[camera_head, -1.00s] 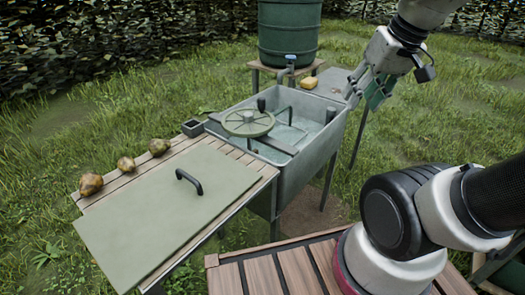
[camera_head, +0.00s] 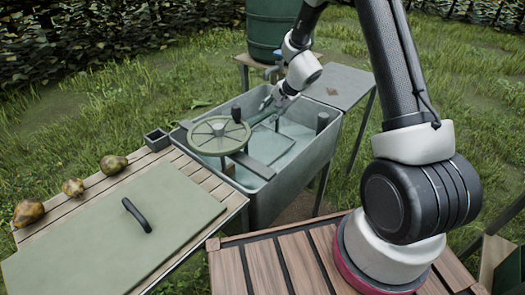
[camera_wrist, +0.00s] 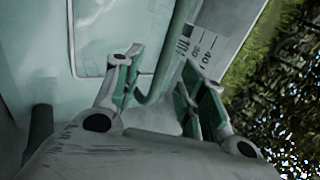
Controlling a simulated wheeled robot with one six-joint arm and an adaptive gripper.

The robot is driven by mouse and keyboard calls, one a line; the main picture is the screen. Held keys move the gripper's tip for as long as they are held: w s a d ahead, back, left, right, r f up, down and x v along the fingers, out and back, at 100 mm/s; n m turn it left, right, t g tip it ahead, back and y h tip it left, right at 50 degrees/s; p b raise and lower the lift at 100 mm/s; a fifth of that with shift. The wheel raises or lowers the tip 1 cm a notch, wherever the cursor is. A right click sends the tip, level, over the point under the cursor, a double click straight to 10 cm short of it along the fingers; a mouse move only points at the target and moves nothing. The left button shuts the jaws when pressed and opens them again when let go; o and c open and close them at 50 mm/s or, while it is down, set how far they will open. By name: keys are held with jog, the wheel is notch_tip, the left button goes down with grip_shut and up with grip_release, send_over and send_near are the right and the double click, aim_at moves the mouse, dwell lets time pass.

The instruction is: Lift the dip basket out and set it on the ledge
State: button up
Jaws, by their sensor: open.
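The grey wash trough (camera_head: 262,198) holds pale water. A thin wire frame (camera_head: 296,129), which looks like part of the dip basket, shows in it. My gripper (camera_head: 266,103) is over the far side of the trough. In the wrist view my gripper (camera_wrist: 160,72) is open, its green-padded fingers apart. A curved grey-green bar (camera_wrist: 178,40), perhaps the basket's handle, shows between them; I cannot tell whether it touches. The wire frame (camera_wrist: 74,45) also shows there. A flat grey ledge (camera_head: 343,84) with a diamond mark adjoins the trough's far right end.
A round spoked wheel (camera_head: 218,136) sits over the trough's left part. A green barrel (camera_head: 270,28) stands behind. A slatted table with a green lid (camera_head: 120,235) and several pears (camera_head: 73,187) is at left. A scale marking (camera_wrist: 204,45) is on the trough wall.

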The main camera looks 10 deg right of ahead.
aim_at(263, 117)
jog(key=x, duration=0.7)
jog(key=shift+w+a+r, duration=0.1)
jog(key=shift+a, duration=0.2)
grip_shut()
jog(key=shift+r, duration=0.1)
